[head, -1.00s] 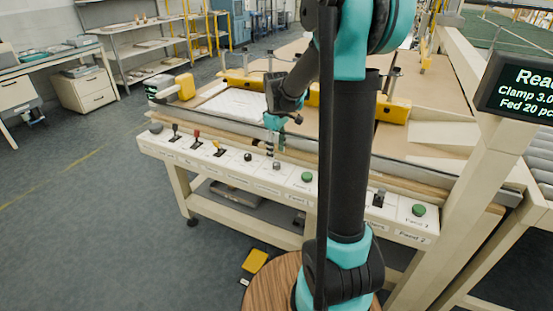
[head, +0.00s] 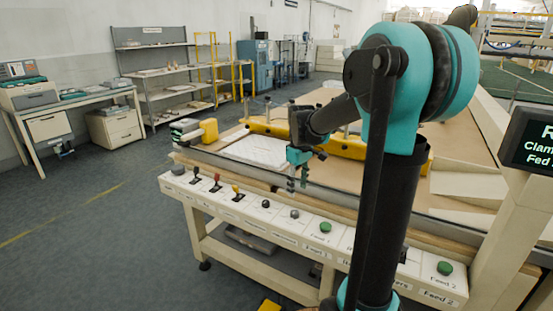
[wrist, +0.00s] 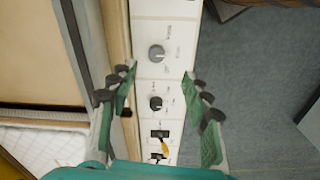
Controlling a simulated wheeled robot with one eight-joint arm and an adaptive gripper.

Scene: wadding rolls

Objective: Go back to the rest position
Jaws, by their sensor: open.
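My gripper (head: 299,170) hangs above the front edge of the machine table, over the white control panel (head: 258,212). In the wrist view my gripper (wrist: 160,88) has its two green fingers spread wide apart, with nothing between them. Below the fingers, the panel (wrist: 170,35) shows a grey knob (wrist: 156,53), a black knob (wrist: 155,103) and a yellow-handled lever (wrist: 163,143). The fingers look apart from the panel.
A white wadding pad (head: 258,151) lies on the table beside yellow clamp bars (head: 345,146). A green button (head: 325,227) and a red lever (head: 216,182) stand on the panel. A display (head: 532,140) stands at right. Open floor (head: 90,235) lies at left.

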